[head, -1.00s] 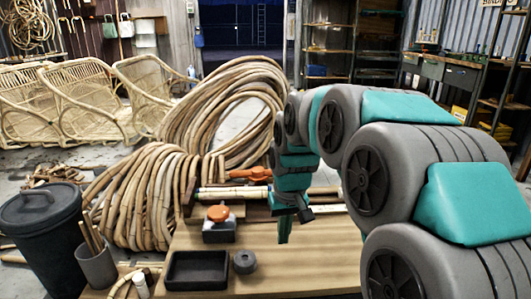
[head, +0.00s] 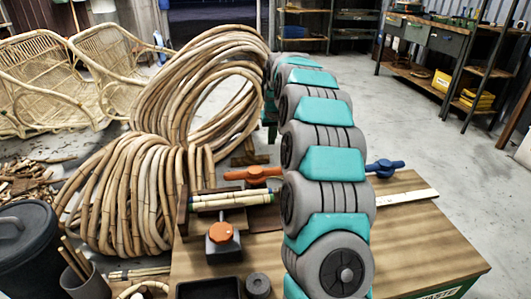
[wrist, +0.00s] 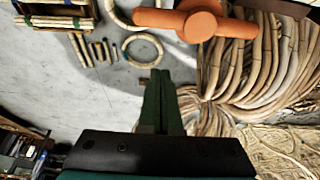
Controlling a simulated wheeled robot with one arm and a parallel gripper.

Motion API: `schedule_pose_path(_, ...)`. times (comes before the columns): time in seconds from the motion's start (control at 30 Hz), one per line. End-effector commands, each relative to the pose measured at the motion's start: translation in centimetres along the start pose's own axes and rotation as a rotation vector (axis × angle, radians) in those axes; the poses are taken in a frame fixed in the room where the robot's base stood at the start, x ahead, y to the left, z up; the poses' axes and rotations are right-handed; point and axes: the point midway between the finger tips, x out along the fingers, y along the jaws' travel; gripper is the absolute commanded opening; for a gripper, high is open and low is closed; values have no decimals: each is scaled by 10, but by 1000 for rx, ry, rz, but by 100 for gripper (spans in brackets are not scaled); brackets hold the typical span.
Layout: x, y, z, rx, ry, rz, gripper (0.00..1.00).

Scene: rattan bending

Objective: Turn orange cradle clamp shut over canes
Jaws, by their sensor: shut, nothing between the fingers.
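The orange cradle clamp (head: 253,174) sits at the back edge of the bench, behind the bundle of pale canes (head: 232,199) lying in a wooden cradle. In the head view my arm hides most of the gripper. Whether the clamp lies over the canes is unclear.
A blue clamp handle (head: 385,168) is right of my arm. A grey block with an orange knob (head: 222,235), a black tray (head: 208,289) and a dark roll (head: 258,285) are at the bench front. Large rattan coils (head: 120,190) stand left and behind.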

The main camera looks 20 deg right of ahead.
Motion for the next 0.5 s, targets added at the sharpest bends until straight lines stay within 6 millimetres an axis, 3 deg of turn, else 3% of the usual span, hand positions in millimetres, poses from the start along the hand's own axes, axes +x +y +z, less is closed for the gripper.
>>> schedule_pose_path(0.5, 4, 5, -6, 5, 7, 5, 0)
